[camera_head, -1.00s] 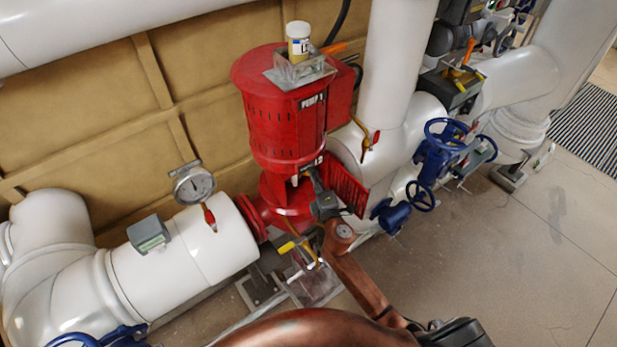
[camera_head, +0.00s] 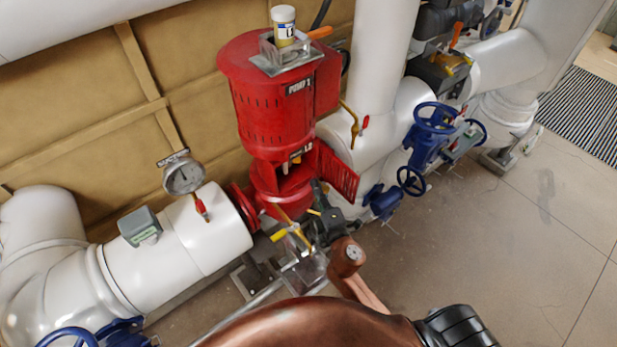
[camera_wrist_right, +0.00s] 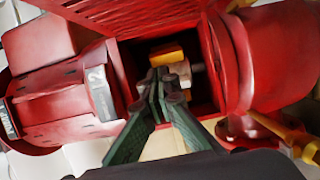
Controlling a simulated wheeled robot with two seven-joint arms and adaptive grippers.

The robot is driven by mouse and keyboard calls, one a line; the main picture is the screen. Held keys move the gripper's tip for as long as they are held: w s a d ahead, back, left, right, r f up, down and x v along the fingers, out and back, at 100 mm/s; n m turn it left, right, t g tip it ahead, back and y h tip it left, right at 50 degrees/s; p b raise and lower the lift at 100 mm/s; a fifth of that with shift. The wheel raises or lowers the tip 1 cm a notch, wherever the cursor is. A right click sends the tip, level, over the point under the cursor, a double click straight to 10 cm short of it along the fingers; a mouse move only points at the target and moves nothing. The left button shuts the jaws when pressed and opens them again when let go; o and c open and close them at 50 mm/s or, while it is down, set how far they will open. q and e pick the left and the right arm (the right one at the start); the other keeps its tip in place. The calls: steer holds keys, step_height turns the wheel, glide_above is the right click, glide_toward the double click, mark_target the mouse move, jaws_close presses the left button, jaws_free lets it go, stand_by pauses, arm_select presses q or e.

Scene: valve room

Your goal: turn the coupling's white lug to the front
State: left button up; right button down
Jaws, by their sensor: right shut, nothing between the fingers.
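The red pump (camera_head: 268,100) stands upright left of the picture's middle, with an opening in its lower part. In the right wrist view the coupling (camera_wrist_right: 168,52) shows inside this dark opening as an orange-yellow piece. A pale part (camera_wrist_right: 182,72), which looks like the white lug, sits just below it, partly hidden by my fingers. My right gripper (camera_head: 317,190) is at the pump's opening, to its right in the head view. In the wrist view its fingers (camera_wrist_right: 163,82) are together and empty, in front of the coupling; I cannot tell whether they touch it. My left gripper is out of view.
A red mesh guard (camera_head: 338,172) stands beside the opening, close to my right gripper. A yellow-handled lever (camera_head: 279,235) is below the pump. Blue valves (camera_head: 411,180) and white pipes lie to the right. A gauge (camera_head: 183,175) stands left.

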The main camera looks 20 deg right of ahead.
steer(key=w+a+n+y+p, duration=0.1)
steer(key=w+a+y+p, duration=0.1)
steer(key=w+p, duration=0.1)
steer(key=w+a+n+y+p, duration=0.1)
steer(key=w+a+y+p, duration=0.1)
steer(key=w+a+p, duration=0.1)
steer(key=w+a+n+y+p, duration=0.1)
steer(key=w+a+y+p, duration=0.1)
steer(key=w+p, duration=0.1)
steer(key=shift+w+a+n+g+p, duration=0.3)
steer(key=shift+w+n, duration=0.1)
stand_by(0.4)
steer(key=shift+r, duration=0.1)
steer(key=shift+d, duration=1.7)
steer(key=shift+s+a, duration=0.1)
